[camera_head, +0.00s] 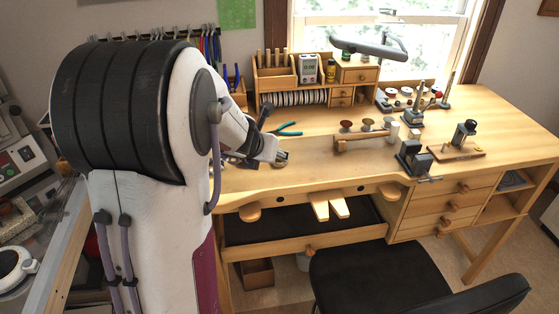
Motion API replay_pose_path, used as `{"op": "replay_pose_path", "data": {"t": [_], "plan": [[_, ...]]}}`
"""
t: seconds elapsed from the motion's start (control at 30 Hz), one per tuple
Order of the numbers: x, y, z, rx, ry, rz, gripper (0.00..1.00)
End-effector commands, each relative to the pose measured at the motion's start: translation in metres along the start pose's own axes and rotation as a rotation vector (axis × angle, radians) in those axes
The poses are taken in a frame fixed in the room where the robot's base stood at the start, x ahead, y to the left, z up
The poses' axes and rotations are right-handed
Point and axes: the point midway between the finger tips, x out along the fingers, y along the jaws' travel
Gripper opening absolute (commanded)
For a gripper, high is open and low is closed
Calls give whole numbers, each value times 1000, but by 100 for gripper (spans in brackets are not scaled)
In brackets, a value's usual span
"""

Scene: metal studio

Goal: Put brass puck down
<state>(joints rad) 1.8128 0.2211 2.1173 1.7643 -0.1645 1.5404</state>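My gripper (279,157) is at the end of my white arm, low over the left front part of the wooden workbench (320,160). A small, round, dull brownish-grey thing (282,156) shows at its fingertips. It may be the brass puck, but it is too small to be sure. My arm and gripper partly hide this spot. I cannot tell whether the fingers are closed on it, or whether it touches the bench top.
Teal-handled pliers (287,130) lie behind my gripper. A wooden spool rack (365,138), a dark vise (413,158) and a small tool on a wooden board (458,152) stand to the right. A wooden organizer (315,80) stands at the back. A black chair (380,275) is in front.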

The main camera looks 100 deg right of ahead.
Motion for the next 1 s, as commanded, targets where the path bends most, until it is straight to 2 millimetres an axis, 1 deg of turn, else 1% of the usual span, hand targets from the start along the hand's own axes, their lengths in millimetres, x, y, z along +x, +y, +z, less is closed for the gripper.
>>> {"op": "replay_pose_path", "data": {"t": [0.37, 0.8, 1.0], "plan": [[3, 1, 0, -4, -1, 1, 51], [21, 0, 0, -4, 0, 1, 51], [26, 0, 0, -4, -1, 2, 51]]}}
